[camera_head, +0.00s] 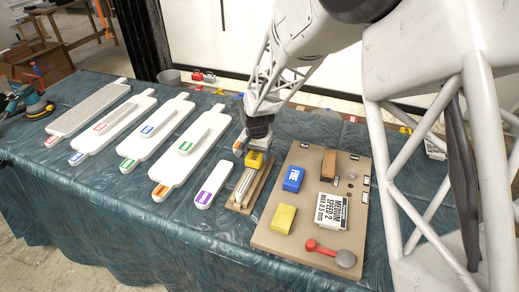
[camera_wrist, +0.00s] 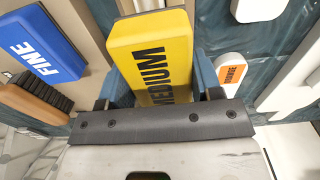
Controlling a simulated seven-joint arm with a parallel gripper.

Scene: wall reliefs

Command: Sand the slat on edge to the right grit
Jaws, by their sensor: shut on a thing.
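My gripper (camera_head: 258,140) is shut on a yellow sanding block (camera_head: 257,160) at the far end of a wooden holder (camera_head: 238,207). A pale slat (camera_head: 245,184) stands in that holder. In the wrist view the yellow block (camera_wrist: 150,55) reads MEDIUM and sits between my fingers (camera_wrist: 165,95). I cannot tell whether the block touches the slat. A blue block (camera_head: 292,179) lies on the brown board (camera_head: 270,238); the wrist view shows it as FINE (camera_wrist: 40,48). A card (camera_head: 332,211) on the board reads MEDIUM, SPEED 2, MAX 0.5 mm.
The board also carries a yellow piece (camera_head: 283,219), a wooden brush (camera_head: 328,163) and a red-handled tool with a grey knob (camera_head: 345,258). Several white paddles with coloured labels (camera_head: 190,150) lie left of the holder. A white purple-labelled piece (camera_head: 213,186) lies close beside it.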

